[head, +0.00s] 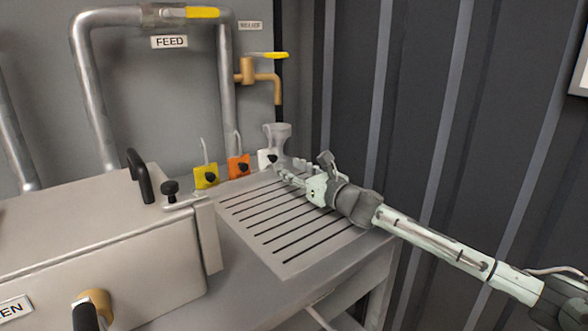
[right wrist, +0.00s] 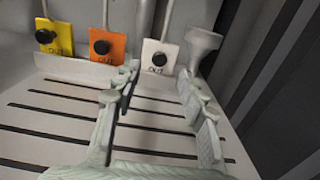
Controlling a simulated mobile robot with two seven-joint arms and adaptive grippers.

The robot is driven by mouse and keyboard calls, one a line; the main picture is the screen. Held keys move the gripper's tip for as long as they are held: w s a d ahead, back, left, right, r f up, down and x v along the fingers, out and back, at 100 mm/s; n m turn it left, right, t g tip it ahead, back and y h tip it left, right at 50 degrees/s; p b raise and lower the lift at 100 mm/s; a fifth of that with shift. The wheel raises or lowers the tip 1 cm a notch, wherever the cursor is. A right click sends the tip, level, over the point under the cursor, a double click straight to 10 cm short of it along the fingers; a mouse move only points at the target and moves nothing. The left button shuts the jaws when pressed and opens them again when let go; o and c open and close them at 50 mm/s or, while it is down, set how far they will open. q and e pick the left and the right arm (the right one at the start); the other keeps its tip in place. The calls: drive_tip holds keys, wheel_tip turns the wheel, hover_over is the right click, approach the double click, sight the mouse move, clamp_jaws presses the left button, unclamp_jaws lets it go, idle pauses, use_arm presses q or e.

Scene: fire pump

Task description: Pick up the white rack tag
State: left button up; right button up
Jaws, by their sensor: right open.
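The white rack tag (head: 266,158) stands at the right end of a row of tags at the back of the slotted rack. In the right wrist view the white tag (right wrist: 159,57) has a black round knob and the word OUT, and it lies ahead between my fingers. My right gripper (head: 289,172) is open and empty, reaching in from the right just short of the white tag. Its two fingers also show in the right wrist view (right wrist: 160,85), apart from the tag. My left gripper is not in view.
An orange tag (head: 238,166) and a yellow tag (head: 206,176) stand left of the white one. A grey funnel-shaped piece (right wrist: 201,45) is close on its right. The slotted drain board (head: 283,228) is clear. A metal box (head: 95,250) stands at left; a dark ribbed wall is at right.

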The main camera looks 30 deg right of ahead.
sight(275, 159)
drive_tip(key=w, duration=0.5)
drive_tip(key=shift+a+r+p, duration=0.1)
drive_tip(key=shift+a+p, duration=0.2)
drive_tip(key=shift+a, duration=0.1)
drive_tip(key=shift+w, duration=0.45)
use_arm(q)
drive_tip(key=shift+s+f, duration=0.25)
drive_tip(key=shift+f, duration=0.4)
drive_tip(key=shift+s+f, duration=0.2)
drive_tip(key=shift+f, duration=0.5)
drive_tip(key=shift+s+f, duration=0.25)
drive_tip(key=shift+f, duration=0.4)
use_arm(e)
drive_tip(key=shift+w+a, duration=0.15)
drive_tip(key=shift+w, duration=0.3)
drive_tip(key=c, duration=0.9)
drive_tip(key=shift+r+p, duration=0.5)
drive_tip(key=shift+r, duration=0.65)
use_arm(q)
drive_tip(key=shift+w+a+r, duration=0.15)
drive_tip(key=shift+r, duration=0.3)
use_arm(e)
drive_tip(key=shift+r, duration=1)
